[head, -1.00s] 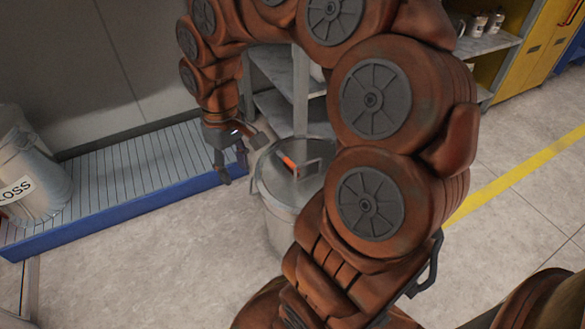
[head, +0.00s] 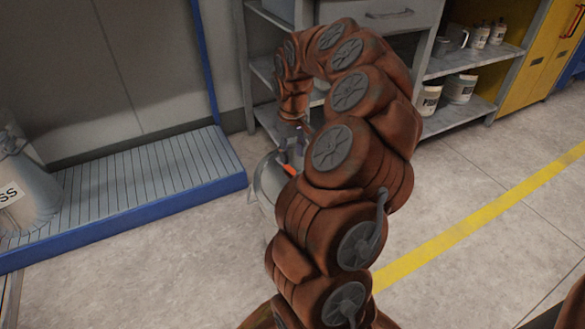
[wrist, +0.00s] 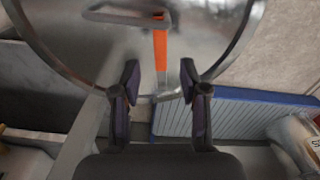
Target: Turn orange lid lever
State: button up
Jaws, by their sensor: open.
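The orange lid lever (wrist: 160,50) lies across the top of a metal drum's lid (wrist: 100,45) in the wrist view. My gripper (wrist: 160,78) is open, with one dark finger on each side of the lever's near end, apart from it. In the head view a bit of the orange lever (head: 290,169) shows beside my arm, above the grey drum (head: 270,186). My gripper (head: 291,150) is there too, small and partly hidden. My arm covers most of the drum and lid.
A metal loop handle (wrist: 125,18) lies on the lid near the lever. A blue-edged slatted platform (head: 150,185) with a labelled metal drum (head: 25,185) is at left. Grey shelves (head: 470,75) with cans stand behind.

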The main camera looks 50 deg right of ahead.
aim_at(292, 171)
notch_tip(292, 171, down, 5)
jog(key=shift+f+b, duration=0.15)
jog(key=shift+b, duration=0.75)
grip_shut()
